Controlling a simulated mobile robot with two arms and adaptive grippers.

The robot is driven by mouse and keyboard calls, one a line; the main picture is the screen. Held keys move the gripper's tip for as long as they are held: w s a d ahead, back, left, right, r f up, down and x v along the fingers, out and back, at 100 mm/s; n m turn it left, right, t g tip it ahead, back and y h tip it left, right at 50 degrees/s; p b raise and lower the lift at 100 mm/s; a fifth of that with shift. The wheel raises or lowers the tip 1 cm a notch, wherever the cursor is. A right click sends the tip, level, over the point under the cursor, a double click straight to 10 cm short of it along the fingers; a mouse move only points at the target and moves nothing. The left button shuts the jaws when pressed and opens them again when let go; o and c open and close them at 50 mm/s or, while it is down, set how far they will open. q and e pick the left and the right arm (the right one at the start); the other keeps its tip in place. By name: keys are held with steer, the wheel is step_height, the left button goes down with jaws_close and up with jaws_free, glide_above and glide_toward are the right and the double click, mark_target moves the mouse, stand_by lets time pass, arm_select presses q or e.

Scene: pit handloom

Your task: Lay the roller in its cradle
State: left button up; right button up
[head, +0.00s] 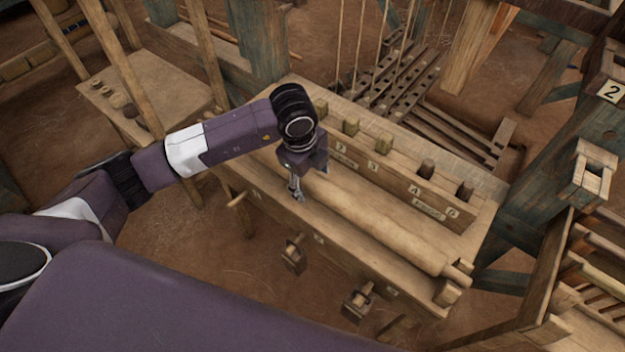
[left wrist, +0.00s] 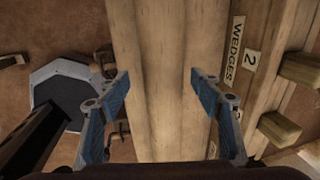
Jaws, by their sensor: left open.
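The roller (head: 385,222) is a long pale wooden cylinder lying lengthwise along the front of a wooden bench. Its narrower right end (head: 458,272) lies by a small wooden block (head: 447,292) at the bench's corner; I cannot tell whether this block is part of the cradle. My left gripper (head: 297,190) points down over the roller's left part, open. In the left wrist view its blue-padded fingers (left wrist: 160,92) stand apart, with pale wood (left wrist: 160,50) between them and no visible grip. The roller's left end is hidden behind my left arm. My right gripper is not in view.
Wooden pegs or brackets (head: 293,254) stick out from the bench front. A side table (head: 150,95) stands at left.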

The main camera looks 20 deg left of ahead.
arm_select(q)
step_height(320, 180, up, 11)
steer(key=s, duration=0.1)
steer(key=shift+s+a, duration=0.3)
steer(key=shift+s, duration=0.1)
steer(key=shift+f, duration=0.1)
stand_by(0.3)
